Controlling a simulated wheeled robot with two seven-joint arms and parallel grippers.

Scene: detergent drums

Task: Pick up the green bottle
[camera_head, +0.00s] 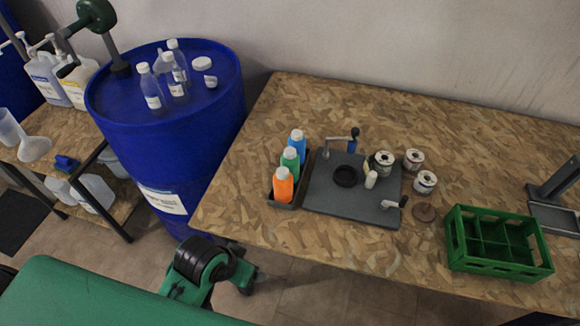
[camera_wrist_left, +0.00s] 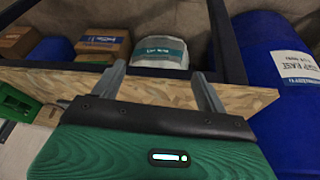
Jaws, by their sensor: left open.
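The green bottle (camera_head: 290,160) with a white cap stands upright in the head view. It sits in a small dark tray (camera_head: 271,190), in a row between a blue bottle (camera_head: 297,143) behind it and an orange bottle (camera_head: 283,186) in front. My left gripper (camera_wrist_left: 159,72) shows in the left wrist view with its two fingers apart and nothing between them. It faces the table's wooden edge and a shelf below, away from the bottles. The green bottle is not in the left wrist view. My right gripper is not seen.
Right of the bottles are a grey board (camera_head: 350,205) with clamps, several small cans and a green crate (camera_head: 478,265) on the wooden table (camera_head: 260,225). A blue drum (camera_head: 165,130) with clear bottles stands left.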

